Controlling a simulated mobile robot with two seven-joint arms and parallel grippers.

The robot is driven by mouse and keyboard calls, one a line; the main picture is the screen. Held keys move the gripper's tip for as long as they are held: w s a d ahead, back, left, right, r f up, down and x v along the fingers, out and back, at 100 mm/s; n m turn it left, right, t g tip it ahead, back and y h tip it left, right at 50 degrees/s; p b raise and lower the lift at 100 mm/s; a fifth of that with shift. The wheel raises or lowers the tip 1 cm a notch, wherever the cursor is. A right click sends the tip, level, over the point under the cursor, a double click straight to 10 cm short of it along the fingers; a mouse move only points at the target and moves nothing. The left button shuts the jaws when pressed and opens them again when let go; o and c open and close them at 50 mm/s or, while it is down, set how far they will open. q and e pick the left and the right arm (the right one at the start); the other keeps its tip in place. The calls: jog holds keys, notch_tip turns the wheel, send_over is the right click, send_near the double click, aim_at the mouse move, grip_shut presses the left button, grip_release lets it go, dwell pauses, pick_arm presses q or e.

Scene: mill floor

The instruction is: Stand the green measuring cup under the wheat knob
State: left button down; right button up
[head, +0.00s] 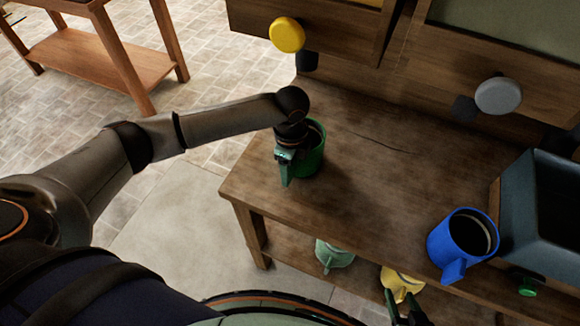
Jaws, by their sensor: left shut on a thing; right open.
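The green measuring cup (316,158) is upright at the left end of the wooden bench, its handle towards me. My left gripper (287,158) is shut on the cup's handle and hides part of its rim. I cannot tell whether the cup's base touches the bench top. The round yellow knob (287,34), the wheat one by its colour, is on the wooden hopper front above and behind the cup. My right gripper (405,308) is at the bottom edge, partly cut off, open and empty, in front of the bench.
A grey knob (498,96) is on the hopper at right. A blue cup (450,248) stands at the bench's front right, beside a blue-grey bin (545,205). Below are a teal cup (335,255) and a yellow cup (400,280). The middle of the bench top (400,170) is clear.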

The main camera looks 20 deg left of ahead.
dwell(0.3)
pick_arm(q)
jog(key=shift+c, duration=0.6)
grip_release()
